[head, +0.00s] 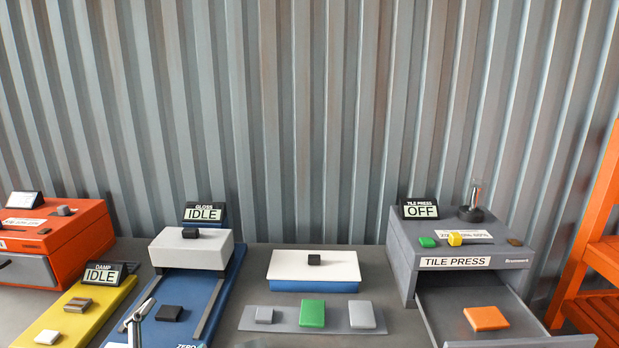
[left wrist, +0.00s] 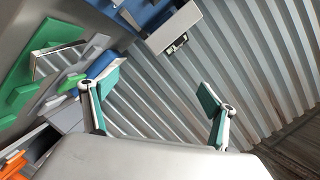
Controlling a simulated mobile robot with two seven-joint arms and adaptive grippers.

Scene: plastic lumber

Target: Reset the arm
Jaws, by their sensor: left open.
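My left gripper (left wrist: 158,108) is open in the left wrist view, with its green-padded fingers wide apart and nothing between them. Behind the fingers is the corrugated wall. In the head view only a thin light tip of an arm part (head: 140,318) shows at the lower edge, in front of the blue gloss unit (head: 222,284). My right gripper is not seen in either view.
The grey tile press (head: 405,245) reads OFF, its drawer (head: 432,318) open with an orange tile (head: 486,318) inside. A strip (head: 270,325) holds grey and green tiles. A white-topped block (head: 290,264), yellow damp unit (head: 115,298), red machine (head: 85,229) and orange rack (head: 597,255) stand around.

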